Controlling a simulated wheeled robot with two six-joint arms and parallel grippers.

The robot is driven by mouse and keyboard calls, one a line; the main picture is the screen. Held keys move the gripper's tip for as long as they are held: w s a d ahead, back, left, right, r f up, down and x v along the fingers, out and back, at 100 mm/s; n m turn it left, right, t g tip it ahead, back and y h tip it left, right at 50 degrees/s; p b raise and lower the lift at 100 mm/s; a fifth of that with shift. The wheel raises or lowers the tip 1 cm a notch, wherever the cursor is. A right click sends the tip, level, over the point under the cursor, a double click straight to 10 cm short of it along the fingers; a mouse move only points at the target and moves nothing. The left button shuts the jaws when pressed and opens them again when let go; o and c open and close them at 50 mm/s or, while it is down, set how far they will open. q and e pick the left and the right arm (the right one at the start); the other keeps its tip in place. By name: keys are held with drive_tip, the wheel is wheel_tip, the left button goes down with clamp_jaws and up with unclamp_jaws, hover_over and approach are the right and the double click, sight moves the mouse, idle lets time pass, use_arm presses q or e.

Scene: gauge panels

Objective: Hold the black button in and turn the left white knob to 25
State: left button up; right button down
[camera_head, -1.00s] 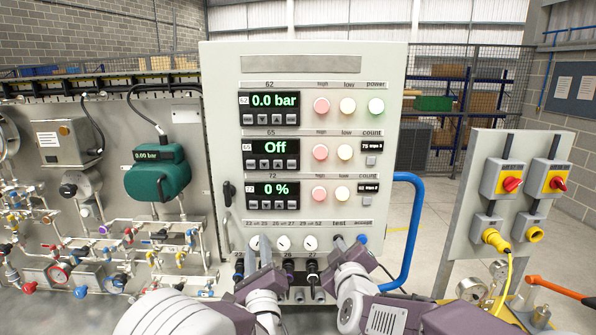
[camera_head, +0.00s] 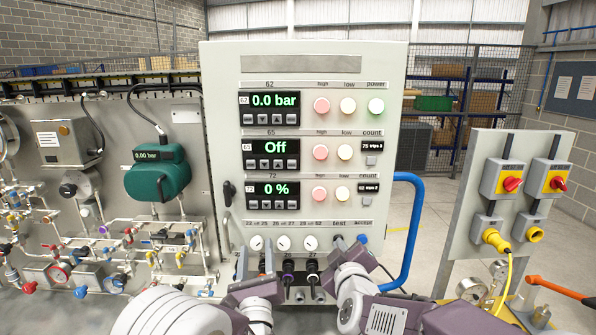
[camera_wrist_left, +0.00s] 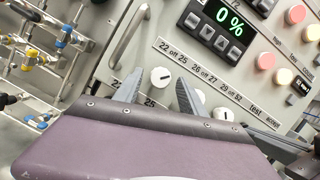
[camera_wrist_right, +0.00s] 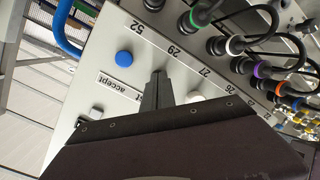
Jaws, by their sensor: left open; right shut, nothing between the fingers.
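The left white knob (camera_head: 256,243) is in the lower row of the grey panel, left of two similar knobs. Its dark mark points toward the upper right in the head view. In the left wrist view the knob (camera_wrist_left: 160,77) shows between the fingertips of my left gripper (camera_wrist_left: 157,82), which is open and apart from it. In the head view this gripper (camera_head: 255,258) is just below the knob. My right gripper (camera_wrist_right: 158,76) is shut and empty, its tips at the black button (camera_head: 338,238) under "test". The fingers hide that button in the right wrist view; I cannot tell if it is pressed.
The blue button (camera_head: 362,238) is right of the black one. Two other white knobs (camera_head: 283,243) (camera_head: 311,243) sit between the grippers. Plugs and cables (camera_head: 312,270) hang below. The displays read 0.0 bar, Off and 0 % (camera_head: 276,190). A blue rail (camera_head: 415,230) stands right.

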use_arm(q)
drive_tip(key=v, duration=0.6)
idle(0.3)
drive_tip(key=shift+r+p, duration=0.6)
use_arm(e)
drive_tip(key=s, duration=0.6)
